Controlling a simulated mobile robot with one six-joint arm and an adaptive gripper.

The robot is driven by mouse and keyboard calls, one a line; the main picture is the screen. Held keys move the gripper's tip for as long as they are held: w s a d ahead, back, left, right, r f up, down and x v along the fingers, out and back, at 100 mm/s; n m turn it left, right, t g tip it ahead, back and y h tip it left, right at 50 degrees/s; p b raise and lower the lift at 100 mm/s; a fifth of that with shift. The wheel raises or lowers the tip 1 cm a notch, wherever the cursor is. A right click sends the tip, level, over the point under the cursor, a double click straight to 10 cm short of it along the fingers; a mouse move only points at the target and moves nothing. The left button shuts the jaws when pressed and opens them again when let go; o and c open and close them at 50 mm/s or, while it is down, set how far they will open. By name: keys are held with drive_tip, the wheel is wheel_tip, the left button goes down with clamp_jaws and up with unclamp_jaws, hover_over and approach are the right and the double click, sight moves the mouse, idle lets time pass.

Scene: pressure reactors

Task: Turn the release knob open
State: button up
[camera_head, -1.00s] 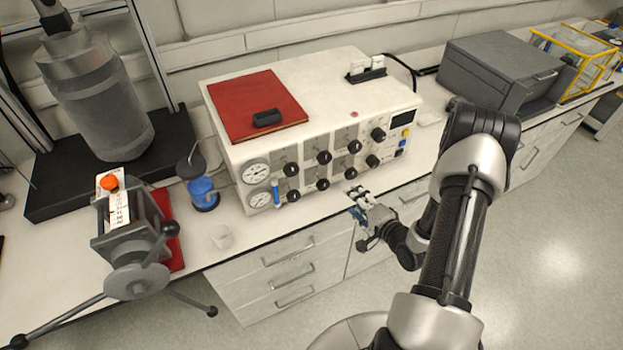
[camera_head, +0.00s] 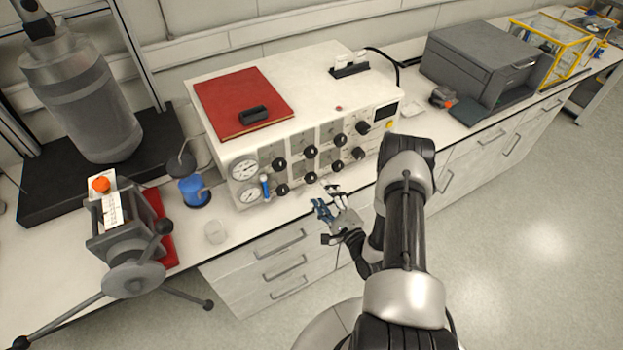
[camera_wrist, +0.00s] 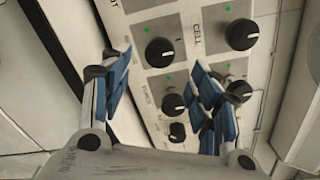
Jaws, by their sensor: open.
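A white control unit (camera_head: 312,110) stands on the bench. Its front panel carries two rows of black knobs, such as an upper knob (camera_head: 311,151) and a lower knob (camera_head: 310,177). I cannot tell which one is the release knob. My gripper (camera_head: 325,197) is open and empty, just in front of the panel's lower edge. In the wrist view, my gripper's blue-padded fingers (camera_wrist: 160,88) are spread apart. A black knob (camera_wrist: 159,51) and a smaller knob (camera_wrist: 173,103) show between them. The right finger partly hides another knob (camera_wrist: 240,90). Contact with a knob cannot be made out.
Two gauges (camera_head: 244,168) and a blue handle (camera_head: 265,187) are at the panel's left. A grey box (camera_head: 480,65) is at right. Drawers lie below the bench.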

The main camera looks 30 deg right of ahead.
sight(313, 180)
drive_tip(key=w, duration=0.8)
drive_tip(key=shift+w+a, duration=0.15)
drive_tip(key=shift+b, duration=0.3)
drive_tip(key=c, duration=1.1)
